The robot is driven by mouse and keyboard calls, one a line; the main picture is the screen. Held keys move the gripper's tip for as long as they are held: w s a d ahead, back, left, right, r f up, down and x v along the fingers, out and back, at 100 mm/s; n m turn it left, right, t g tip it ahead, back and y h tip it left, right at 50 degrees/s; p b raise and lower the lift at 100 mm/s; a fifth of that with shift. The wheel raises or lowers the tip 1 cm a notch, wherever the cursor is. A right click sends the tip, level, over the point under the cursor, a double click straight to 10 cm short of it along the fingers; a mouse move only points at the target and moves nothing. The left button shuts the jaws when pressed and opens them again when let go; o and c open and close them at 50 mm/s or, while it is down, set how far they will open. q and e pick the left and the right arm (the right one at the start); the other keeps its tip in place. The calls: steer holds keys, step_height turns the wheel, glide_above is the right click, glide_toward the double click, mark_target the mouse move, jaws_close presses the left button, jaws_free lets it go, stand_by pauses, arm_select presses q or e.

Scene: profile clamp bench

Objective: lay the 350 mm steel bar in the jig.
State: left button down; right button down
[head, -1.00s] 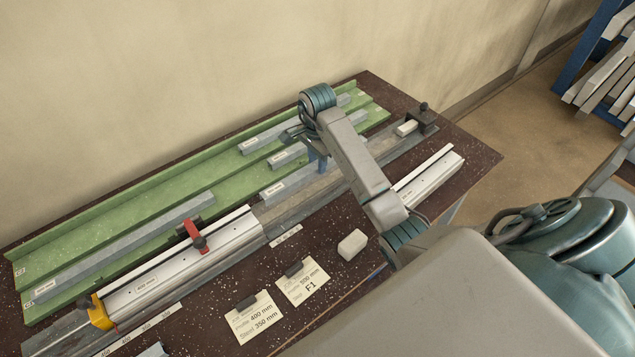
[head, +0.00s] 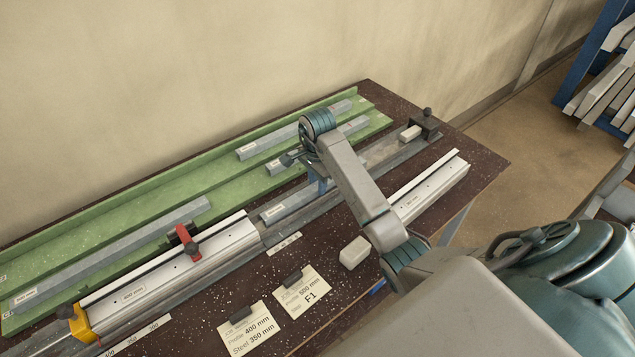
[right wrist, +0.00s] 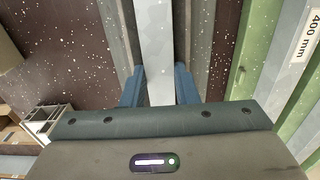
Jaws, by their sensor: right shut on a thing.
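My right gripper (head: 319,184) is shut on a grey steel bar (head: 288,207), whose end label is too small to read. In the right wrist view the blue fingers press on both sides of the bar (right wrist: 156,35). The bar runs along the jig's grey channel (head: 375,156), beyond the right end of a white profile (head: 165,278) labelled 400 mm. Whether it rests on the channel floor or hangs just above cannot be told. The jig has a red-handled clamp (head: 188,243), a yellow clamp (head: 79,326) and a dark end stop (head: 428,124). My left gripper is out of view.
The green rack (head: 130,196) behind holds several grey bars (head: 110,251). A pale block (head: 410,133) sits near the end stop, another (head: 354,252) at the front. A second white profile (head: 432,188) lies right. Job cards (head: 248,330) lie on the bench.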

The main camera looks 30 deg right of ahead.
steer(key=shift+s+f+b, duration=0.1)
steer(key=shift+f+b, duration=0.25)
steer(key=shift+f, duration=0.05)
steer(key=c, duration=1.2)
jaws_free()
steer(key=shift+s+a+f, duration=0.1)
steer(key=shift+s+f, duration=0.05)
steer(key=shift+r+p, duration=0.55)
steer(key=shift+p, duration=0.25)
steer(key=shift+o, duration=0.4)
step_height(320, 180, up, 12)
steer(key=p, duration=1.1)
steer(key=shift+w+r, duration=0.2)
steer(key=shift+r, duration=0.05)
steer(key=shift+f, duration=0.1)
